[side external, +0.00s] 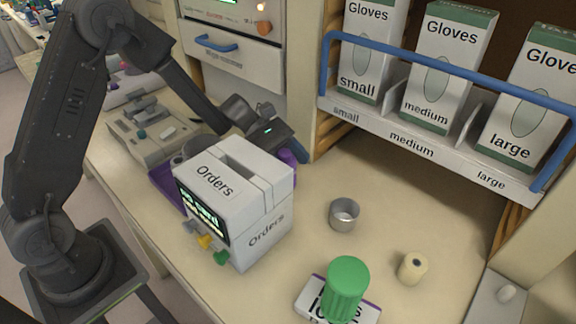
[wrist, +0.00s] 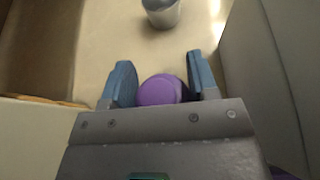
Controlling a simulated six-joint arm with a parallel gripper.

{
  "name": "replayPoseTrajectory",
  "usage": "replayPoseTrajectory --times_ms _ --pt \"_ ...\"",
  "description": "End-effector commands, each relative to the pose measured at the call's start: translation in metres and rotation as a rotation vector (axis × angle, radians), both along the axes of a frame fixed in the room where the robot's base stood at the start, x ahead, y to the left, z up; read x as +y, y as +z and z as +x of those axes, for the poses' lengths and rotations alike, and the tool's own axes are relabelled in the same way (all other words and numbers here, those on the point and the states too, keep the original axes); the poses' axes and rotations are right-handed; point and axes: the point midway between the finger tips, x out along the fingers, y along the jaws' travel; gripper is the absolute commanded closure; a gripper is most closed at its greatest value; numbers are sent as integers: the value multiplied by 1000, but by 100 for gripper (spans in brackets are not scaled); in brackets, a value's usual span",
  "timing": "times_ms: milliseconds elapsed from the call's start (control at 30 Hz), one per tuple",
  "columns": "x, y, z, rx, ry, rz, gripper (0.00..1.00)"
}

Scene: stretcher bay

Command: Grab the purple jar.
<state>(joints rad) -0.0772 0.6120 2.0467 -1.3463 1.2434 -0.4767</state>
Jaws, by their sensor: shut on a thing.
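The purple jar (wrist: 160,90) sits between the two blue fingers of my gripper (wrist: 158,78) in the wrist view, its round purple top facing the camera. My gripper is shut on it. In the side external view, only a small part of the purple jar (side external: 287,157) shows behind the white Orders box, beside a blue finger of my gripper (side external: 296,148). The jar's lower part is hidden, so I cannot tell whether it touches the table.
The white Orders box (side external: 265,236) stands in front of my gripper. A grey metal cup (side external: 344,215), a cream roll (side external: 412,268) and a green ribbed jar (side external: 346,288) stand to the right. A blue-railed glove shelf (side external: 412,146) is behind. Bare table lies between.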

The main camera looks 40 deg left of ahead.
Motion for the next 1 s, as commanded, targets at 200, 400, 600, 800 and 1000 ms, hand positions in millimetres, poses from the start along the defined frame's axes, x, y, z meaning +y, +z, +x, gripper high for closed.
replayPoseTrajectory --times_ms 200,400,600,800,1000 --pt "0 18 0 -5 0 0 73" --pt "17 50 -2 -5 7 0 73" --pt "62 77 -13 -5 7 1 73" --pt "96 98 -22 -4 4 1 73" --pt "111 108 -26 -1 1 0 73"
